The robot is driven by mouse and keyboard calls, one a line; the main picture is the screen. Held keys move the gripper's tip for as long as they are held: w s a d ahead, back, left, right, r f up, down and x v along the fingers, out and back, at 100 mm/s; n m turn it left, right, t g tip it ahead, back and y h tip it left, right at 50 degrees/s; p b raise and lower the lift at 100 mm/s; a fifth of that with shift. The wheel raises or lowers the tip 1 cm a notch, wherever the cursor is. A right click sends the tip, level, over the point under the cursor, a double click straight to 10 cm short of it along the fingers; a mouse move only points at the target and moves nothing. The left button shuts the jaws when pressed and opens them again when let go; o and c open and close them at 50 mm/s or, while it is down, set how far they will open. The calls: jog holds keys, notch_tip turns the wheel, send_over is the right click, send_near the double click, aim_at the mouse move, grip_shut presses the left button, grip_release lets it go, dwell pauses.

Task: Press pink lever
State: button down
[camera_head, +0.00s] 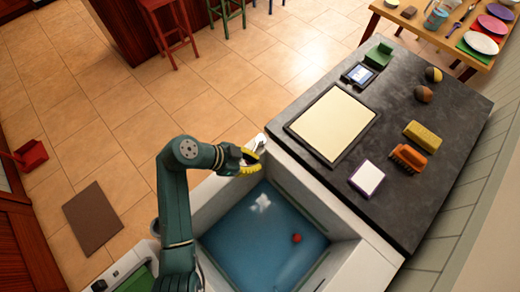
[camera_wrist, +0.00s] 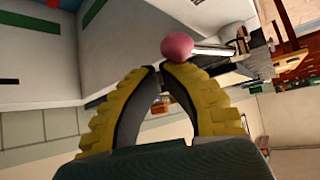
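The pink lever (camera_wrist: 177,47) shows in the wrist view as a round pink knob on the end of a shiny metal rod running right. The knob is just beyond the tips of my gripper (camera_wrist: 163,69). Its yellow ridged fingers bow outward and meet at their tips, with nothing held between them. I cannot tell whether the tips touch the knob. In the head view my gripper (camera_head: 253,160) is over the far left corner of the white basin (camera_head: 343,265), beside a pale metallic fitting. The pink knob cannot be made out there.
The dark counter (camera_head: 390,140) at right holds a cream board (camera_head: 332,123), an orange brush (camera_head: 409,158), a yellow sponge (camera_head: 423,136) and a white block (camera_head: 367,177). The tiled floor at left is mostly open.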

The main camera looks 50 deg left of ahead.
jog(key=shift+s+a, duration=0.15)
jog(key=shift+a, duration=0.1)
dwell(0.4)
jog(key=a+r+p, duration=0.2)
jog(key=a+r, duration=0.1)
jog(key=r, duration=0.5)
jog(key=shift+s+a+r+p, duration=0.15)
jog(key=shift+s+r+p, duration=0.1)
jog(key=shift+s+p, duration=0.1)
dwell(0.4)
